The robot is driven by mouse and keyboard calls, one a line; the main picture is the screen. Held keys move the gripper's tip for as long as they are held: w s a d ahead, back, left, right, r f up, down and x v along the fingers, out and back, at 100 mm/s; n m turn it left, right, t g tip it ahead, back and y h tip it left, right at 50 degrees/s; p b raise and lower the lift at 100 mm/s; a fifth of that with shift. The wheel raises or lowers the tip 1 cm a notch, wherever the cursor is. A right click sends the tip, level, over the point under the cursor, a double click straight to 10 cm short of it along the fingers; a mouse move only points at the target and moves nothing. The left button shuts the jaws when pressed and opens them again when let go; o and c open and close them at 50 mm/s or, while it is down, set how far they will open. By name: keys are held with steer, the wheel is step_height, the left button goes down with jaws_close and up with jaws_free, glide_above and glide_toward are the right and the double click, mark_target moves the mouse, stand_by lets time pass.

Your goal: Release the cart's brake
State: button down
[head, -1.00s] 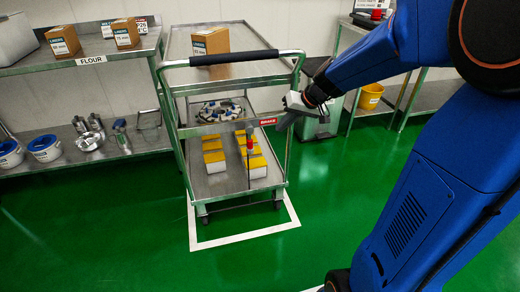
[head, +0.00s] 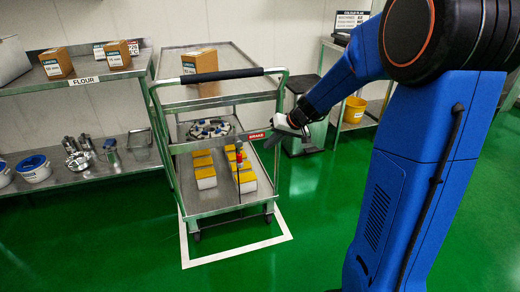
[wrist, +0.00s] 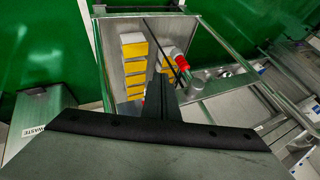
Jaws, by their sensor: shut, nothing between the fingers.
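The metal cart (head: 160,205) stands on the green floor inside a white outline. A red BRAKE label (head: 257,136) is on its near side, below the black push handle (head: 222,75). A thin upright lever with a red grip (head: 239,157) stands at the cart's near end; the red grip also shows in the wrist view (wrist: 181,63). My gripper (head: 272,141) is shut and empty, just right of the label and right of the lever in the head view. In the wrist view my fingers (wrist: 160,82) are just left of the red grip, seemingly apart from it.
The cart carries a carton (head: 200,63) above and yellow-topped boxes (head: 204,174) below. A flour shelf (head: 110,72) stands left. The floor before the cart is clear.

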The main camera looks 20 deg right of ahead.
mark_target(239, 153)
steer(key=w+a+f, duration=0.5)
steer(key=a+f, duration=0.2)
steer(key=shift+a+f, duration=0.2)
steer(key=shift+a, duration=0.05)
